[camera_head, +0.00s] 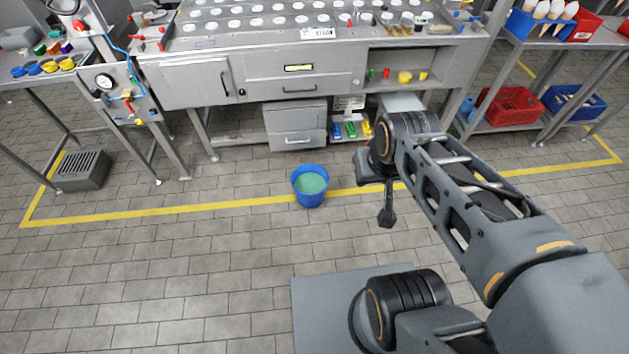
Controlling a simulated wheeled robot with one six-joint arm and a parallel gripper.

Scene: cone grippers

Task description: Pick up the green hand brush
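A small green item (351,130), which may be the green hand brush, sits on the low shelf under the machine. It is between a similar blue item (337,131) and a yellow one (366,128). It is too small to make out its bristles or handle. My gripper (386,218) hangs at the end of my arm, above the floor in front of the machine, to the right of and below the green item in the picture. Nothing shows held in it. Its fingers are dark and small, so their opening cannot be made out.
A blue bucket (309,187) with green contents stands on the floor left of my gripper. A drawer unit (295,125) stands left of the coloured items. A yellow floor line (230,202) crosses before the machine. Red (508,106) and blue crates (573,102) sit at right.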

